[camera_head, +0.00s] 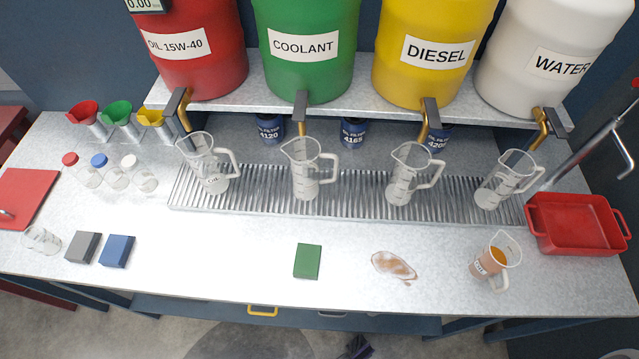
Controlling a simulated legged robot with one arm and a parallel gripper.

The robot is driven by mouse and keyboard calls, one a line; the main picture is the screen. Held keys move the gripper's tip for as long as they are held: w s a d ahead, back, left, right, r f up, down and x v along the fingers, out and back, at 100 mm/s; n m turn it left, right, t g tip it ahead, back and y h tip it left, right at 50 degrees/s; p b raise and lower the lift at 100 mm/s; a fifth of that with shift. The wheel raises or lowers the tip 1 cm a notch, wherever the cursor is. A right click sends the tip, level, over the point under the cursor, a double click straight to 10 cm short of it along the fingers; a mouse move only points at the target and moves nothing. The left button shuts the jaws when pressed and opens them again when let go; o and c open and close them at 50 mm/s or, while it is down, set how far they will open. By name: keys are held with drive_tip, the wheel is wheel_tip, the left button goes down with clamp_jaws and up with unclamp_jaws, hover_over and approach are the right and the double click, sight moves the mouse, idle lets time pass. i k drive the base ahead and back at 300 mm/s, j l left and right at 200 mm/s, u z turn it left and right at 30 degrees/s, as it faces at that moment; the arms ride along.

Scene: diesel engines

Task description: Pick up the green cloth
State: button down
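The green cloth (307,261) is a small folded dark green square. My gripper cannot be made out on or near the cloth. A small dark shape (355,347) shows at the bottom edge, below the bench, and I cannot tell what it is.
A brown spill (394,266) and a jug of amber liquid (493,262) are right of the cloth. Blue (117,251) and grey (83,247) folded squares lie left. Several clear jugs stand on the drip grate (345,192) behind. A red tray (576,240) sits far right.

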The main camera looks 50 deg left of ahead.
sight(306, 260)
drive_tip(key=u, duration=2.4)
